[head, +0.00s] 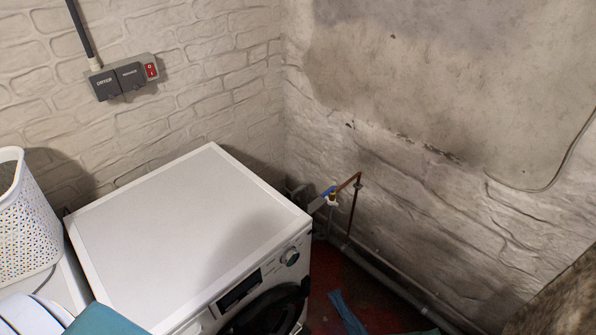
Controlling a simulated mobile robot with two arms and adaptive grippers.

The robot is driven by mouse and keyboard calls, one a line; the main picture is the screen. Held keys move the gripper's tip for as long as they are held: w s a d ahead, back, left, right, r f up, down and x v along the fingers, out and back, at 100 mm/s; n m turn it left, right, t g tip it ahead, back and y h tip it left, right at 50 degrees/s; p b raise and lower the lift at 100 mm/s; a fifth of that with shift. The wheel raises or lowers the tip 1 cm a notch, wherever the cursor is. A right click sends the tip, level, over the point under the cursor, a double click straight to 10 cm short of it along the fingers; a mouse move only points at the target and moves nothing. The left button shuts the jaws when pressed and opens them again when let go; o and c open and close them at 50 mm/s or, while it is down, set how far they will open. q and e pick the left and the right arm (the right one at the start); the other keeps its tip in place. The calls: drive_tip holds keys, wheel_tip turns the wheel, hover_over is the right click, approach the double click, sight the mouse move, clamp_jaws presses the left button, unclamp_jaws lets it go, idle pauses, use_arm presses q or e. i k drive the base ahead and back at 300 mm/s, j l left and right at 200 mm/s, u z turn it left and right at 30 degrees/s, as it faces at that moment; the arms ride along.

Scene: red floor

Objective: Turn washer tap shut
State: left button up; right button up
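The washer tap (328,192) has a small blue handle and sits on a copper pipe (352,182) in the corner, just right of the washer. A white fitting shows under the tap. The handle looks small from here, and its exact angle is hard to tell. The white washing machine (190,235) stands left of the tap, with its dial and dark round door on the side facing the lower right. Neither of my grippers is in view.
A white perforated basket (28,222) stands at the left on a white surface. A DRYER/WASHER socket box (124,77) with a red switch is on the brick wall. Grey pipe (385,280) runs low along the right wall. Blue cloth (346,314) lies on the red floor.

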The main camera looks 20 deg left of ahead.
sight(333, 188)
drive_tip(key=i+l+u, duration=0.2)
drive_tip(key=i+u, duration=0.2)
drive_tip(key=i+l+u, duration=0.25)
drive_tip(key=u, duration=0.15)
